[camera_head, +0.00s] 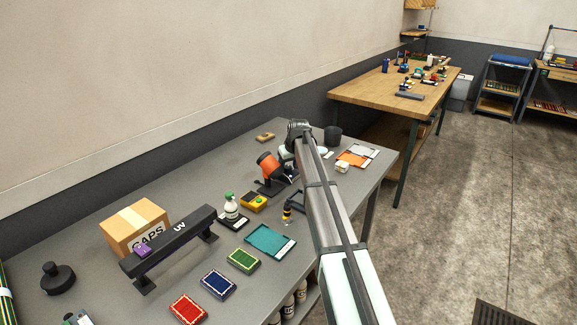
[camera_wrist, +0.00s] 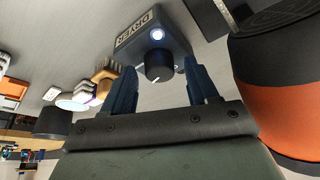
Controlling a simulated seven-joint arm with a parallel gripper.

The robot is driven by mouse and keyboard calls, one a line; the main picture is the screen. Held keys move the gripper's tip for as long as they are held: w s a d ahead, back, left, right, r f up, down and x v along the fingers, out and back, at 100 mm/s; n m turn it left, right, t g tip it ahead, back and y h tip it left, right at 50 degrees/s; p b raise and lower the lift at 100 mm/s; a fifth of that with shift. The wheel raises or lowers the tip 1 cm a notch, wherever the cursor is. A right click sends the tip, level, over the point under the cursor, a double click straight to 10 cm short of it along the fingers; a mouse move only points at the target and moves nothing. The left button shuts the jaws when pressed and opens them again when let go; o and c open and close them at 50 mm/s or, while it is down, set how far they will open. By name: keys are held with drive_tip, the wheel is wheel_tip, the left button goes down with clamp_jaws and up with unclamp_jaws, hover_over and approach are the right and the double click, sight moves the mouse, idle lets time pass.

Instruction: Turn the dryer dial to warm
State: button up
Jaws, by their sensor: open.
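The dryer control box (camera_wrist: 150,32), dark blue-grey with a "DRYER" label and a lit white-blue lamp, is in the upper middle of the wrist view. Its dial (camera_wrist: 159,66) is a black round knob with a short white pointer mark towards its lower left edge. My gripper (camera_wrist: 160,72) is open, its two blue fingers on either side of the dial. Whether they touch it I cannot tell. In the head view my arm's end hides the box and dial. Any warm mark by the dial is not readable.
An orange and black cylindrical device (camera_head: 268,165) stands close beside my gripper; it also fills the right of the wrist view (camera_wrist: 285,100). A black cup (camera_head: 333,136) and an orange sheet (camera_head: 352,160) lie beyond. Coloured pads, bottles and a UV bar (camera_head: 170,240) occupy the near bench.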

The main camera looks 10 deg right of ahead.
drive_tip(key=shift+r, duration=0.1)
drive_tip(key=v, duration=1.3)
drive_tip(key=shift+r, duration=0.3)
drive_tip(key=shift+o, duration=0.2)
drive_tip(key=shift+s, duration=0.1)
drive_tip(key=g+h, duration=0.1)
drive_tip(key=g, duration=0.3)
hover_over(288, 167)
drive_tip(key=f, duration=1.3)
drive_tip(key=shift+w+f, duration=0.1)
drive_tip(key=shift+w, duration=0.1)
